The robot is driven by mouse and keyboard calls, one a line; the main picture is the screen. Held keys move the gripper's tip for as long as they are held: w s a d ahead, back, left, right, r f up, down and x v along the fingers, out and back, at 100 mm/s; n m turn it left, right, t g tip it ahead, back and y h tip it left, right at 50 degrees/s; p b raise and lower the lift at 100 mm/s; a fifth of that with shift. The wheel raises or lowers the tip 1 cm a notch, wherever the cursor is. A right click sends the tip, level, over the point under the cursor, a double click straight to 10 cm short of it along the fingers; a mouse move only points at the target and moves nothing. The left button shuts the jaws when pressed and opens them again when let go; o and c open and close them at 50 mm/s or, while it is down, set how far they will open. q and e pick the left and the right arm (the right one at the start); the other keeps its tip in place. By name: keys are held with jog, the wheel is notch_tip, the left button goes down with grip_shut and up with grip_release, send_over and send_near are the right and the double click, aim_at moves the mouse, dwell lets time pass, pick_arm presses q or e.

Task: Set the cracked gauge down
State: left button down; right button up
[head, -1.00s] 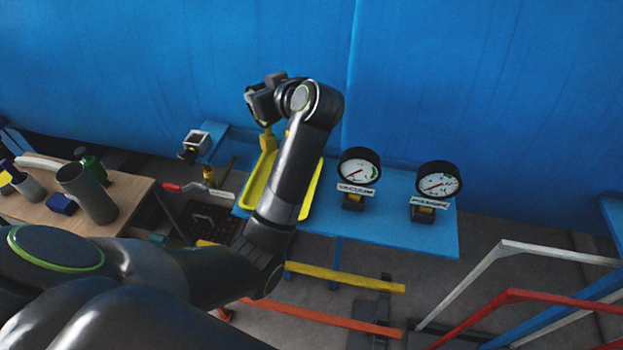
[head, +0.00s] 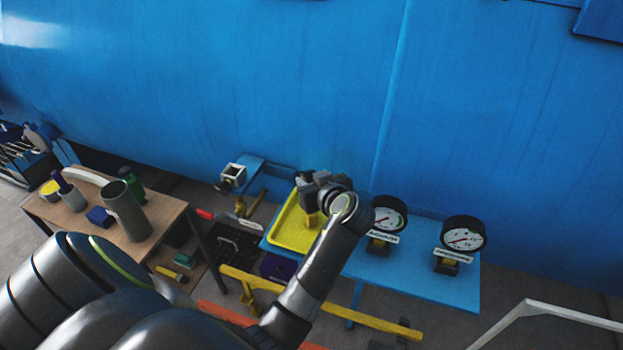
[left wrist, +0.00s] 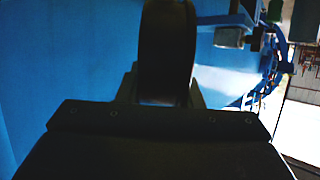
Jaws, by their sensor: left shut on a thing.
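My left gripper (head: 310,190) is above the yellow tray (head: 284,238), which sits at the left end of the blue shelf. It is shut on the cracked gauge, whose dark round body (left wrist: 167,50) shows edge-on between the fingers in the left wrist view. In the head view a yellow fitting (head: 310,219) hangs below the gripper, over the tray. I cannot tell whether it touches the tray floor. The gauge's dial and any crack are hidden. My right gripper is not in view.
The vacuum gauge (head: 387,214) and the pressure gauge (head: 463,234) stand on the blue shelf (head: 408,277), right of the tray. The large blue wall (head: 200,90) rises close behind. A wooden table (head: 166,217) with a grey cylinder (head: 126,211) is at the left.

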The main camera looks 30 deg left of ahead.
pick_arm(q)
jog(key=shift+f, duration=0.15)
jog(key=c, duration=1)
grip_release()
